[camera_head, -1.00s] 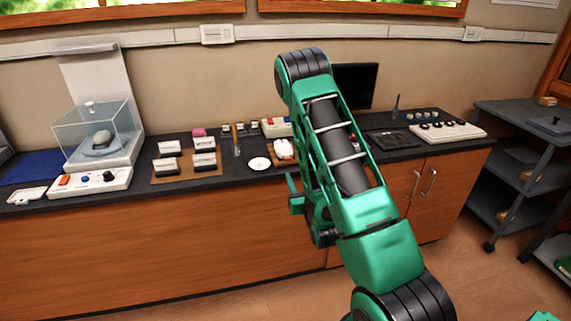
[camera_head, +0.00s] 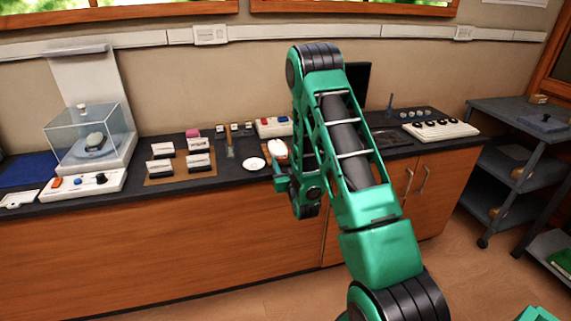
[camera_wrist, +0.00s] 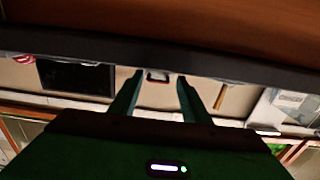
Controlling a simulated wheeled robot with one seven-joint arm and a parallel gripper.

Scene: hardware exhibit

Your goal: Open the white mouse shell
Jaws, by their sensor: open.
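The white mouse (camera_head: 276,148) sits on a small brown board near the front edge of the dark counter, right of a white round dish. My arm hides part of its right side, and whether its shell is open or shut is too small to tell. My gripper (camera_head: 280,174) is at the counter's front edge, just below the mouse in the head view, apart from it as far as I can tell. In the wrist view my gripper (camera_wrist: 160,88) has its two green fingers spread with nothing held between them. I cannot make out the mouse clearly there.
A brown board with several white-topped blocks (camera_head: 198,162) lies left of the white dish (camera_head: 253,164). A box with red and blue buttons (camera_head: 273,127) stands behind the mouse. A clear display case (camera_head: 90,135) is at far left, and a white panel with black knobs (camera_head: 440,130) at right.

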